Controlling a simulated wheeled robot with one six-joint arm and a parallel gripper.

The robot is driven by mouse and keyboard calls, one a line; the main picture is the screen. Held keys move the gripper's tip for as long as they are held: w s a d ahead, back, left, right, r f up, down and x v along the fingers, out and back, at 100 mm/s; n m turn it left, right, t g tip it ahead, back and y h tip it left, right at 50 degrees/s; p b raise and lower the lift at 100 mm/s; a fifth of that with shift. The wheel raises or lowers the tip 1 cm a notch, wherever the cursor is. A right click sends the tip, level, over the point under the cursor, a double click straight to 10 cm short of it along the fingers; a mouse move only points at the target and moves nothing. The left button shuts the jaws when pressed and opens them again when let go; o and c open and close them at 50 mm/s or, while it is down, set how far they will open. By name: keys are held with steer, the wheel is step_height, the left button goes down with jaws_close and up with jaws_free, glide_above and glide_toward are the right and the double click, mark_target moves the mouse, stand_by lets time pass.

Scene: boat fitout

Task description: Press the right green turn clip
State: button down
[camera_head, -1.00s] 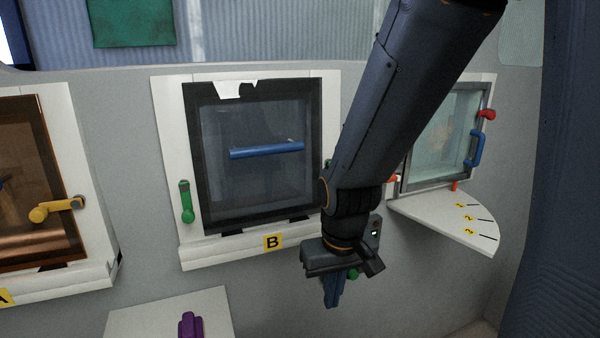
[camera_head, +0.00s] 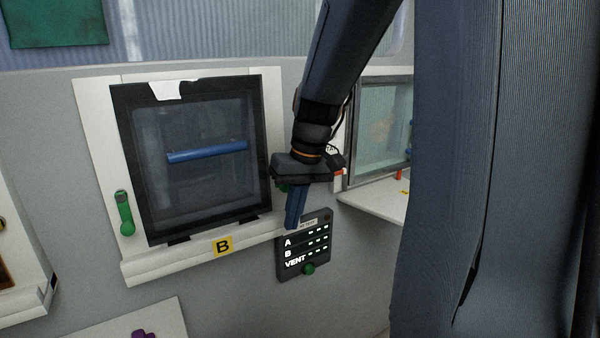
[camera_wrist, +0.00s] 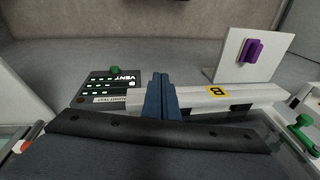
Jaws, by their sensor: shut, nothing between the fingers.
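Window B (camera_head: 190,105) has a dark frame and a blue bar handle (camera_head: 207,152) across its pane. The left green turn clip (camera_head: 124,213) hangs on the left of its white surround; it also shows in the wrist view (camera_wrist: 302,133). Only a sliver of green, apparently the right green turn clip (camera_head: 282,187), shows at the right side behind my gripper; the rest is hidden, and I cannot tell its angle or whether it is touched. My gripper (camera_head: 292,225) points down in front of the surround's lower right corner, its blue fingers closed and empty. The fingers also show in the wrist view (camera_wrist: 160,84).
A black panel (camera_head: 302,262) marked A, B and VENT with a green knob (camera_head: 308,269) is just below my fingers. A white ledge (camera_head: 375,203) and another window (camera_head: 378,125) stand right. A purple handle (camera_head: 143,335) is low left.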

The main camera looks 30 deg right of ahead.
steer(key=w+d+r+n+t+y, duration=0.1)
steer(key=w+d+r+t+y, duration=0.1)
steer(key=d+r, duration=1.1)
step_height(320, 180, up, 4)
steer(key=shift+w+r+t+y, duration=0.1)
steer(key=shift+w+t+y, duration=0.25)
steer(key=shift+w, duration=0.4)
steer(key=a+p+x, duration=0.1)
steer(key=p+x, duration=0.1)
steer(key=x, duration=0.4)
steer(key=s+a+p+x, duration=0.1)
steer(key=p+x, duration=0.1)
steer(key=x, duration=0.5)
steer(key=shift+a+r+p, duration=0.35)
steer(key=shift+r+p, duration=0.05)
